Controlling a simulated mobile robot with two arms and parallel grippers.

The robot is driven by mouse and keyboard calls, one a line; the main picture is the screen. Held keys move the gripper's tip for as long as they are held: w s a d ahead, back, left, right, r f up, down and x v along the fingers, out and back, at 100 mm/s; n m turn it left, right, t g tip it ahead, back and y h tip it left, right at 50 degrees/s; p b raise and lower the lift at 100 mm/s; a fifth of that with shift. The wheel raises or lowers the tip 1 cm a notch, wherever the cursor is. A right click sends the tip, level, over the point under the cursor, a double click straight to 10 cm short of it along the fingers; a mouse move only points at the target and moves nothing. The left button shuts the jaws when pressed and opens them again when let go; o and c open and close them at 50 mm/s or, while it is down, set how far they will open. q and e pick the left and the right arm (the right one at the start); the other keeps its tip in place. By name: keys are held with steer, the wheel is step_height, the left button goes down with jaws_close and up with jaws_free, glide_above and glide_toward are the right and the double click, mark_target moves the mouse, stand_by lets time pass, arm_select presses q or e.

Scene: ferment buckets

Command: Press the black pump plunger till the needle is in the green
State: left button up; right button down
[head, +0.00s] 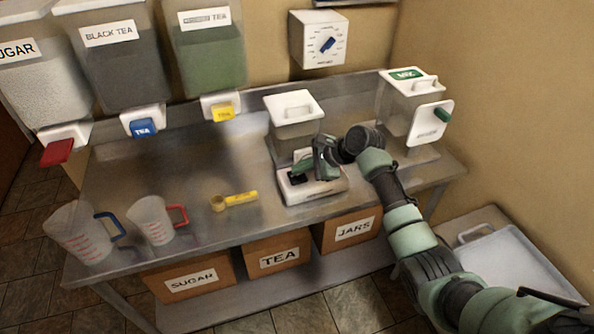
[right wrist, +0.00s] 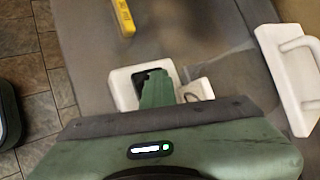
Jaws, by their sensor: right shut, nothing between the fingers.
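The white pump unit (head: 312,190) sits on the steel counter in front of a clear lidded bucket (head: 293,125). Its black plunger (head: 297,178) shows just beside my right fingertips in the head view. My right gripper (head: 304,167) is shut, empty, and points down over the pump. In the right wrist view its green fingers (right wrist: 158,90) overlap the black plunger area on the white pump housing (right wrist: 122,88). I cannot tell whether the fingertips touch the plunger. The gauge and its needle cannot be read; the fingers partly cover the pump's top. My left gripper is not in view.
A second lidded bucket (head: 412,100) stands at the right rear. Dispensers (head: 110,65) and a timer dial (head: 319,40) hang on the wall.

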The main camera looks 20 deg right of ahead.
mark_target(300, 176)
steer(key=shift+s+f, duration=0.1)
steer(key=shift+f, duration=0.65)
steer(key=shift+r, duration=0.1)
stand_by(0.3)
steer(key=shift+r+p, duration=2.05)
steer(key=shift+p, duration=0.5)
step_height(300, 176, up, 3)
steer(key=p, duration=0.3)
steer(key=shift+f, duration=0.1)
step_height(300, 176, up, 2)
steer(key=shift+r+p, duration=0.15)
steer(key=shift+p, duration=0.85)
stand_by(0.4)
